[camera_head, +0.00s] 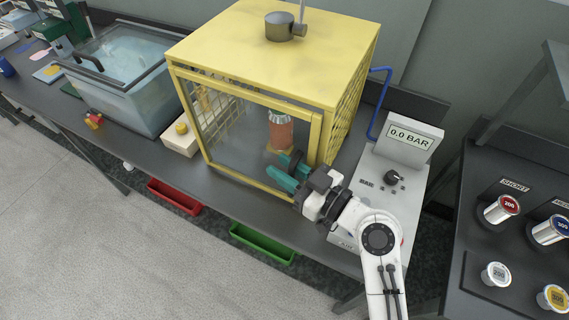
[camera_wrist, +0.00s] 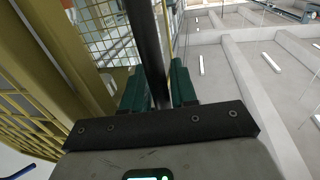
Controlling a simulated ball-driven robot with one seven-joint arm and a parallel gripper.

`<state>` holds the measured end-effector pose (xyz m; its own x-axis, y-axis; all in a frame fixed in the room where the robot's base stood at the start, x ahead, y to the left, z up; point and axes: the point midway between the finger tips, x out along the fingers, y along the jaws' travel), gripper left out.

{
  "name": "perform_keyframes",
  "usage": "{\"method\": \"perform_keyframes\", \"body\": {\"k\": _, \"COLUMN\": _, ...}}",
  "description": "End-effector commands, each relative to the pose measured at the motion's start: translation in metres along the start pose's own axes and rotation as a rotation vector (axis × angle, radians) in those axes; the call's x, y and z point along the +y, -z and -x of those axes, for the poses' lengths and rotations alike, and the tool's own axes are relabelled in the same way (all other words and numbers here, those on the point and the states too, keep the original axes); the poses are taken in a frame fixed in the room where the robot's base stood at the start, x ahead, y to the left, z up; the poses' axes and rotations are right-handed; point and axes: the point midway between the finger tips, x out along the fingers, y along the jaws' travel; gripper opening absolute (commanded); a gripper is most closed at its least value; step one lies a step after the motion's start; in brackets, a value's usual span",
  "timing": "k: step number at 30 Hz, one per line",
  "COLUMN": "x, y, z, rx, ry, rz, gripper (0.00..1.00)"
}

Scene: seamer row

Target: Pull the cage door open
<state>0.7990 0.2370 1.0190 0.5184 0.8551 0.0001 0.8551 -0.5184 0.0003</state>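The yellow cage (camera_head: 270,55) stands on the dark bench, with a can-like orange and silver object (camera_head: 280,130) inside it. Its front door (camera_head: 222,139) is a yellow frame with a clear pane. The door lies along the cage front; I cannot tell whether it is slightly ajar. My gripper (camera_head: 287,171) is at the door's lower right side. In the wrist view, the dark handle bar (camera_wrist: 147,45) passes between the green fingers of my gripper (camera_wrist: 159,85), which appear closed against it. The palm hides the bar's lower end.
A grey pressure unit (camera_head: 391,170) reading 0.0 BAR stands right of the cage, with a blue hose (camera_head: 372,115). A clear tank (camera_head: 125,75) and a cream box with a yellow button (camera_head: 181,133) are left. Red (camera_head: 174,196) and green (camera_head: 262,243) bins hang below the bench edge. The floor in front is clear.

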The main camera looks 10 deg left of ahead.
Motion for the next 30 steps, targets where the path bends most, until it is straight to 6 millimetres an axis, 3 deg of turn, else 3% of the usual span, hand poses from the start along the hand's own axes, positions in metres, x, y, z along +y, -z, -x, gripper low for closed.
{"method": "perform_keyframes", "body": {"k": 9, "x": -0.0001, "y": -0.0004, "z": -0.0021, "rx": 0.0, "ry": 0.0, "rz": 0.0, "gripper": 0.26}}
{"method": "perform_keyframes", "body": {"k": 18, "x": 0.0, "y": -0.0003, "z": -0.0018, "rx": 0.0, "ry": 0.0, "rz": 0.0, "gripper": 0.0}}
{"method": "perform_keyframes", "body": {"k": 30, "x": -0.0002, "y": -0.0003, "z": -0.0016, "rx": 0.0, "ry": -0.001, "rz": -0.001, "gripper": 0.0}}
